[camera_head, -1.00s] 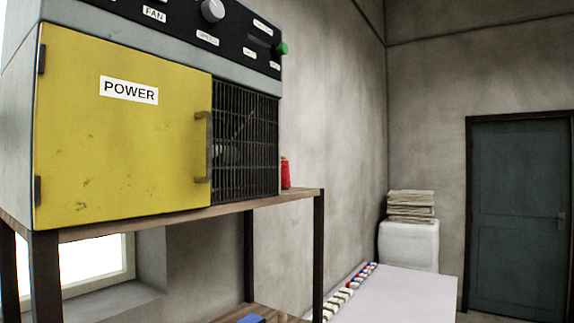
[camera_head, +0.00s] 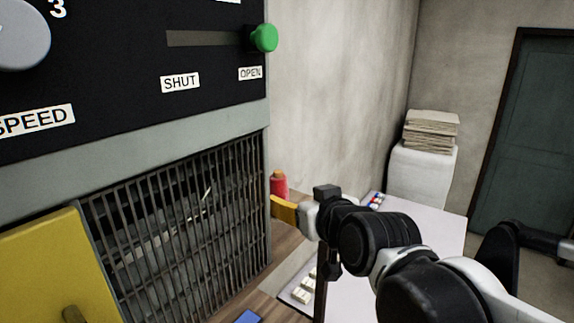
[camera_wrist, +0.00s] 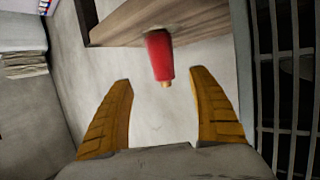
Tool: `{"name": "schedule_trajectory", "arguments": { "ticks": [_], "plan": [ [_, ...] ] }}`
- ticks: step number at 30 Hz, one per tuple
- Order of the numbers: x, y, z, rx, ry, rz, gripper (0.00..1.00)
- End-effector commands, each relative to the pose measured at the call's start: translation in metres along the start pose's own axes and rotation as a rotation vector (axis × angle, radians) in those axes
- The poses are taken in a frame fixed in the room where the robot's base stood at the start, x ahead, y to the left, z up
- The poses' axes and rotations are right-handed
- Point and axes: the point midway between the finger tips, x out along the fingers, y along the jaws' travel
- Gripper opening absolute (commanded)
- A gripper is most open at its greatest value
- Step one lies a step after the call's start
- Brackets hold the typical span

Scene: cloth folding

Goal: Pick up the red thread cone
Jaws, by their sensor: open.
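The red thread cone (camera_head: 279,186) stands upright on the wooden shelf, just past the right edge of the machine's grille. In the wrist view the red thread cone (camera_wrist: 159,56) is ahead of my gripper, between the lines of the two fingers and beyond their tips, with its tan tip toward me. My gripper (camera_wrist: 163,88) has its yellow fingers spread wide with nothing between them. In the head view my gripper (camera_head: 283,209) is beside the cone, near the grille, and one finger hides the cone's lower part.
The machine's grille (camera_head: 180,225) stands close on the left of my gripper, and on the right in the wrist view. The wooden shelf (camera_head: 262,288) runs below. A white table (camera_head: 440,222) with small coloured items and a paper stack (camera_head: 431,131) lie beyond.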

Motion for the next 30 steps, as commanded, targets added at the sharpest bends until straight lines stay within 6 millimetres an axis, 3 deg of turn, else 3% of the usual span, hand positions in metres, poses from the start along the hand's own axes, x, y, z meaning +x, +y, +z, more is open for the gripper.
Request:
{"name": "schedule_trajectory", "arguments": {
  "ticks": [12,19,30],
  "plan": [
    [0.050,-0.002,-0.005,-0.001,0.010,-0.003,0.70],
    [0.065,-0.002,-0.006,-0.002,0.009,-0.003,0.70],
    [0.108,-0.004,-0.005,-0.001,0.009,-0.002,0.70]
  ]
}}
